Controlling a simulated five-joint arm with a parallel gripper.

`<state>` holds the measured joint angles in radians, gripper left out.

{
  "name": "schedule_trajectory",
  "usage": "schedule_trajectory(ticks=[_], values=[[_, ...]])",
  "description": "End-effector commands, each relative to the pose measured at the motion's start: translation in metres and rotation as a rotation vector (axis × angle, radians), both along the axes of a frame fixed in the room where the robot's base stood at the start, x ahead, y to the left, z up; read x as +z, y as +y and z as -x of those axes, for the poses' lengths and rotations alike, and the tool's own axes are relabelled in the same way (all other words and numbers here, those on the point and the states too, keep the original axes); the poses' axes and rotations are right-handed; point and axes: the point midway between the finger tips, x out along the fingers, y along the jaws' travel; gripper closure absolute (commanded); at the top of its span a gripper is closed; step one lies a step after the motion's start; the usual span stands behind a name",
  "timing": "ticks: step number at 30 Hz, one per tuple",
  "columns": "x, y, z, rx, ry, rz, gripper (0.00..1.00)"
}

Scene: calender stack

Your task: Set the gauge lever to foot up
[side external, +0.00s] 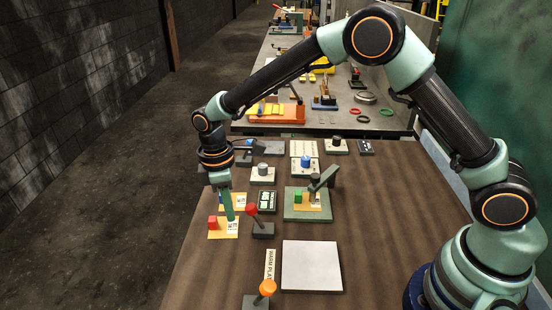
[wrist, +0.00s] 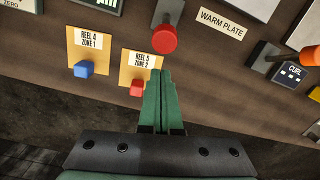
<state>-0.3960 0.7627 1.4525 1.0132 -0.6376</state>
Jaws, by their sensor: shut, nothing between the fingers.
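A lever with a red knob (side external: 251,210) stands on a dark base beside a small display (side external: 267,200). Its knob also shows in the wrist view (wrist: 164,39), just beyond my fingertips. A green-grey plate (side external: 292,214) carries a stand with a dark angled arm (side external: 326,177) over a green block (side external: 298,197) on a yellow card. No readable label shows which lever is the gauge's. My gripper (side external: 229,217) is shut and empty, pointing down left of the red knob. Its green fingers (wrist: 160,80) are together, apart from the knob in the picture.
A red block (side external: 213,222) on a yellow card is close to my fingers; a blue block (wrist: 84,69) sits on another card. A white warm plate (side external: 312,266) and an orange-knobbed lever (side external: 267,288) are nearer the camera. Knob boxes (side external: 263,174) stand behind.

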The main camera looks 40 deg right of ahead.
Motion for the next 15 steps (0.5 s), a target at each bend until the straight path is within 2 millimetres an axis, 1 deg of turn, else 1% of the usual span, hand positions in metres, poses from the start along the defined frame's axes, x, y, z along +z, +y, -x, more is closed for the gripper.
schedule_trajectory(ticks=[1,6,15], values=[[0.002,-0.005,0.002,-0.001,0.0,0.0,1.0],[0.007,-0.015,0.008,-0.001,0.0,-0.002,1.0],[0.008,-0.017,0.01,0.0,0.001,-0.002,1.0]])
